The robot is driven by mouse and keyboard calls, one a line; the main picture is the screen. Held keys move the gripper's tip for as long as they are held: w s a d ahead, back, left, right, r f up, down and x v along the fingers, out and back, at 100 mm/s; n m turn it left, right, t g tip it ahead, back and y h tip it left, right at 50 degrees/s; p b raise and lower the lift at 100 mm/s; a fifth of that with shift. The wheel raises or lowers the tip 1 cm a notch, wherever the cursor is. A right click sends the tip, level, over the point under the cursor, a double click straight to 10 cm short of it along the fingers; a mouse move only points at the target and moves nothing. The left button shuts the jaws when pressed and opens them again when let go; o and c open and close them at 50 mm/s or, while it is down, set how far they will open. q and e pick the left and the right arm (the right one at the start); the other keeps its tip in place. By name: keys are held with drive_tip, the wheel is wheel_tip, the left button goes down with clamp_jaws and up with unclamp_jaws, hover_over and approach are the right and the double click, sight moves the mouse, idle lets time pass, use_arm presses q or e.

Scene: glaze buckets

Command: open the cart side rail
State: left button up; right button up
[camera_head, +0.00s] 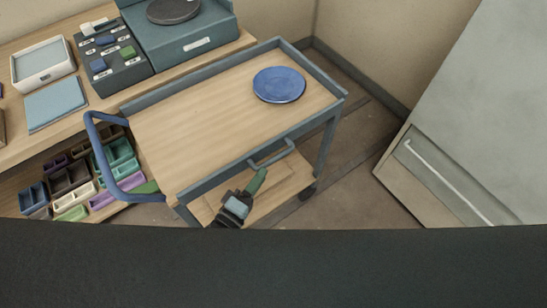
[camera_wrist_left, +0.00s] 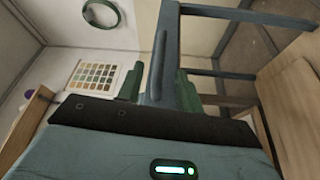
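The cart (camera_head: 215,110) has a wooden top with a blue-grey rim. Its near side rail (camera_head: 232,168) is upright and carries a bar handle (camera_head: 272,157) on its outer face. My left gripper (camera_head: 260,174) reaches up from below, its green fingers just under and beside this handle. In the left wrist view my left gripper (camera_wrist_left: 159,86) has its two green fingers apart, with the rail handle (camera_wrist_left: 159,58) and rail lined up between them. I cannot tell whether the fingers touch the handle. My right gripper is not in view.
A blue plate (camera_head: 279,85) lies on the cart top. A blue push handle (camera_head: 95,150) is at the cart's left end. A workbench (camera_head: 20,146) with trays stands behind and left. A pale cabinet (camera_head: 480,110) stands right, with bare floor between it and the cart.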

sight(273, 158)
use_arm(q)
drive_tip(key=x, duration=0.7)
clamp_jaws()
